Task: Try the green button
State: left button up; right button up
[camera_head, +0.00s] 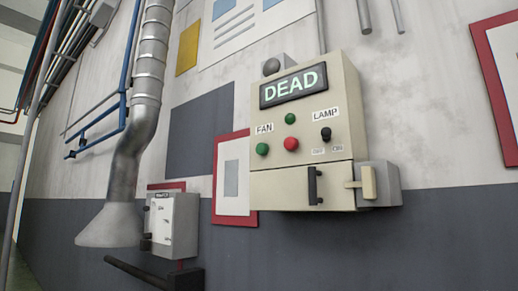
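A beige control box (308,135) is mounted on the wall right of centre. Its lit display (293,86) reads "DEAD". Under the FAN label (264,128) sits a green button (262,149). A red button (291,143) is to its right, with a second small green round piece (290,118) above the red one; I cannot tell whether that is a button or a light. A black toggle switch (326,134) sits under the LAMP label (325,114). Neither of my grippers is in view, and nothing covers the buttons.
The box's lower door (280,190) is shut and has a black handle (314,185). A grey side box with a cream lever (368,183) adjoins it. A smaller grey box (172,222), a metal duct (147,75) and a dark bar (135,270) are to the left.

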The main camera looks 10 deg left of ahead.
aim_at(262, 149)
jog(key=i+j, duration=0.15)
jog(key=j, duration=0.2)
jog(key=i+j, duration=0.1)
jog(key=j, duration=0.25)
jog(key=i+j, duration=0.15)
jog(key=j, duration=0.2)
jog(key=i+j, duration=0.1)
jog(key=j, duration=0.3)
jog(key=i+j, duration=0.15)
jog(key=j, duration=0.2)
jog(key=z, duration=1.95)
